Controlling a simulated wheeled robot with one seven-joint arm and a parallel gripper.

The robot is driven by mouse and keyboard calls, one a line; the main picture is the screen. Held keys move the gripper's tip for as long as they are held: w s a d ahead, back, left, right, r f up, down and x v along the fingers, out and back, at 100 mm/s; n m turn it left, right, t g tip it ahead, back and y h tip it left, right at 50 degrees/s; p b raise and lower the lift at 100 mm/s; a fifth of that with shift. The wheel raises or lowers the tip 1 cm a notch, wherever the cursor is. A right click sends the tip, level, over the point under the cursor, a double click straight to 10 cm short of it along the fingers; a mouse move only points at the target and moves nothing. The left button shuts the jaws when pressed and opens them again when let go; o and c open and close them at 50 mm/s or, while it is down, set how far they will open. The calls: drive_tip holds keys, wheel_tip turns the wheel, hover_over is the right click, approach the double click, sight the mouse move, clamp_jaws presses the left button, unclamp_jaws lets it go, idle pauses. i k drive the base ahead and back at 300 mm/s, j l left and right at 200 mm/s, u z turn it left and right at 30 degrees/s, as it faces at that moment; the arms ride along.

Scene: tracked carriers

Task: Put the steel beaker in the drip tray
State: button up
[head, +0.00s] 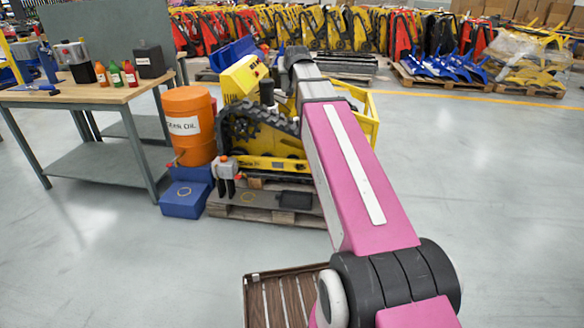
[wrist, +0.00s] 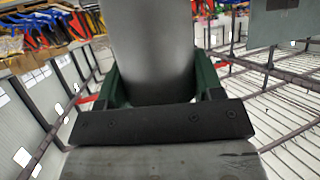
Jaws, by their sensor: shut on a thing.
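In the wrist view my gripper (wrist: 162,82) has its dark green fingers on both sides of a smooth grey body, the steel beaker (wrist: 153,45) as far as I can tell. The fingers press on it, and its far end is cut off by the picture edge. In the head view my pink arm reaches forward over the yellow tracked carrier, and I cannot make out the gripper or beaker there. A flat dark tray-like sheet (head: 240,200) lies on the pallet before the carrier; I cannot tell for sure whether it is the drip tray.
The yellow tracked carrier (head: 272,143) stands on a wooden pallet (head: 262,214). An orange oil drum (head: 187,106) and a blue box (head: 182,204) are left of it. A workbench (head: 88,95) with bottles is farther left. The right floor is clear.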

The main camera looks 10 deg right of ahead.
sight(297, 202)
drive_tip(key=i+j, duration=0.2)
drive_tip(key=i+j+z, duration=0.1)
drive_tip(key=j, duration=0.35)
drive_tip(key=i+j, duration=0.3)
drive_tip(key=j+z, duration=0.1)
drive_tip(key=z, duration=0.95)
